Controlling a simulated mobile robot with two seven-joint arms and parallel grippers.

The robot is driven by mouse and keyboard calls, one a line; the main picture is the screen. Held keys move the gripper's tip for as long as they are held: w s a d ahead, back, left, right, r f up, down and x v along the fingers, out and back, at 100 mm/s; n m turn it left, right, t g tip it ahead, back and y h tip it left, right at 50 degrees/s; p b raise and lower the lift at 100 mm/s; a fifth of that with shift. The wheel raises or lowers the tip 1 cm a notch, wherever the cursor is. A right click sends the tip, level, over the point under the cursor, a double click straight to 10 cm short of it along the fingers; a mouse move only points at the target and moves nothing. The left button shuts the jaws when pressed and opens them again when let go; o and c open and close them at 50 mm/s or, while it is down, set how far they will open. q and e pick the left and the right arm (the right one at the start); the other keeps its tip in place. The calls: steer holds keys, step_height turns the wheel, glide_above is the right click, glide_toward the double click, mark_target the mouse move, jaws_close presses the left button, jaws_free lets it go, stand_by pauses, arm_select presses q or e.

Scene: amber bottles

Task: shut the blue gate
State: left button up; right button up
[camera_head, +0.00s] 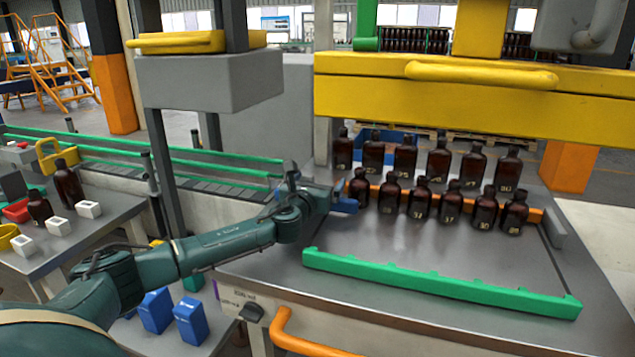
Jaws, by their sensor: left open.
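My left gripper (343,198) reaches in from the left over the metal table, at the left end of the front row of amber bottles (420,202). It is open, and its fingers are small and partly hidden. A small blue piece (346,206) shows at its tip, close to the leftmost front bottle; I cannot tell whether it is part of the gate or of my fingers. No blue gate can be made out clearly. My right gripper is not in view.
A second row of amber bottles (438,160) stands behind an orange bar (536,214). A green bar (440,285) lies across the front of the metal table (370,240), with bare surface behind it. A yellow beam (400,95) hangs above. Blue boxes (190,322) stand low at left.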

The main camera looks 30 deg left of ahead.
arm_select(q)
steer(key=shift+c, duration=0.5)
steer(key=c, duration=1.3)
